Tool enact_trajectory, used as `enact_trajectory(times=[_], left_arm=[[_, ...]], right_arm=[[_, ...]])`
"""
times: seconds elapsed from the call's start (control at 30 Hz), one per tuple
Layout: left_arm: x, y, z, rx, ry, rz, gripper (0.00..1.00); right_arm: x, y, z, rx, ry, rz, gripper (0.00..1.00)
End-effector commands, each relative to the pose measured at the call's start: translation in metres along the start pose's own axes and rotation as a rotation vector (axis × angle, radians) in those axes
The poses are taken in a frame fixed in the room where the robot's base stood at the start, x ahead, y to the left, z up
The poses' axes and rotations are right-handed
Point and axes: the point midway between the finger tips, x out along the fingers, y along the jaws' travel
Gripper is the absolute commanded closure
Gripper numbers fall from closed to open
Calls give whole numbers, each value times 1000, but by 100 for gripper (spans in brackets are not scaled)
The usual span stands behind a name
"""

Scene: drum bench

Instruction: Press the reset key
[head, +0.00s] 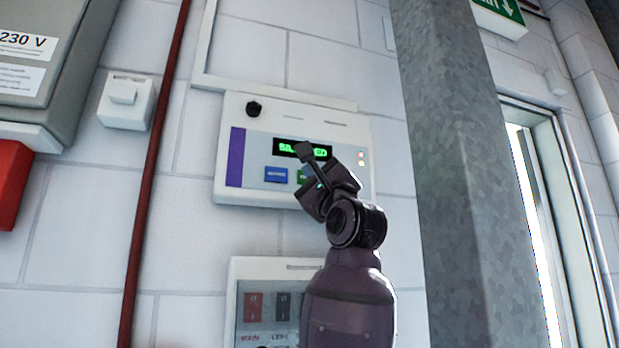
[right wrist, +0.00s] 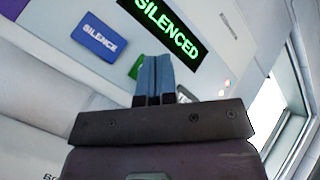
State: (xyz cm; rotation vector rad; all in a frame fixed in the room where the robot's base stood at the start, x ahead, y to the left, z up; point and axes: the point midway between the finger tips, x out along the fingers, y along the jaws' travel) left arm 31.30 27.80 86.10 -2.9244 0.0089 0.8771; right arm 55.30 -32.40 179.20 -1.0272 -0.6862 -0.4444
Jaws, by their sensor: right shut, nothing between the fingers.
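A pale wall panel (head: 262,192) carries a display (head: 283,147) with green letters. In the right wrist view the display (right wrist: 172,28) reads SILENCED. Below it sits a blue key (head: 276,174), labelled SILENCE in the right wrist view (right wrist: 100,37). To its right is a green key (head: 301,176), mostly hidden; its edge shows beside my fingers in the right wrist view (right wrist: 136,68). No key label reading reset is legible. My right gripper (head: 304,151) is shut and empty, in front of the panel; contact cannot be told. My left gripper is out of view.
A black knob (head: 253,108) is at the panel's upper left. A lower box with switches (head: 252,306) hangs below. A red pipe (head: 151,190) runs left of the panel, and a grey steel column (head: 455,180) stands to its right.

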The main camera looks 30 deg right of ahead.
Motion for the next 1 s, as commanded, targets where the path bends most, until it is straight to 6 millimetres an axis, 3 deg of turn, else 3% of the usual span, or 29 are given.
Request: enact_trajectory(times=[1.0], left_arm=[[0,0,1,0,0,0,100]], right_arm=[[8,6,-6,1,0,0,100]])
